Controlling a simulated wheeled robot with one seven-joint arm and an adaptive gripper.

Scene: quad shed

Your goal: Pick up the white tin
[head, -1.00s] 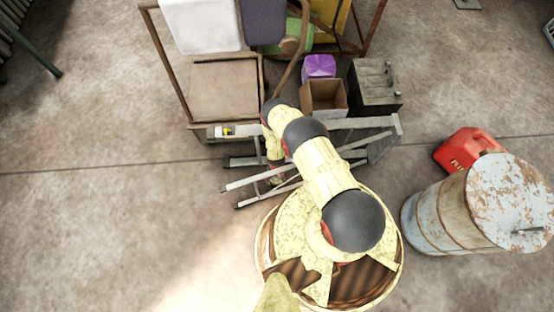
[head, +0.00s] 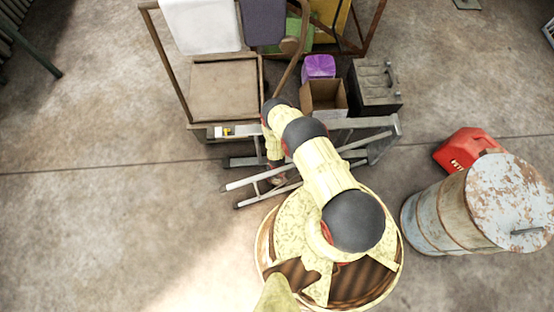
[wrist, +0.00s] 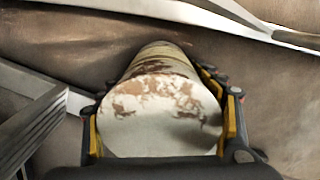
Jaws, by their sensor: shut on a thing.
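The white tin (wrist: 155,112), a round can with brown rust patches on its pale end and side, fills the middle of the wrist view. My gripper (wrist: 160,88) is shut on it, with one yellow-and-black finger at each side. The tin's far end is hidden or dim in the wrist view. In the head view my gripper (head: 276,180) is small and low beside the ladder, mostly covered by my arm, and the tin is hard to make out there.
A grey metal ladder (head: 378,143) lies around the gripper, its rails close on both sides. Behind it stand a cart with a tan bed (head: 223,90), an open cardboard box (head: 323,97) and a dark metal box (head: 375,84). A red jerrycan (head: 463,148) and rusty barrel (head: 508,200) stand right. Floor at left is clear.

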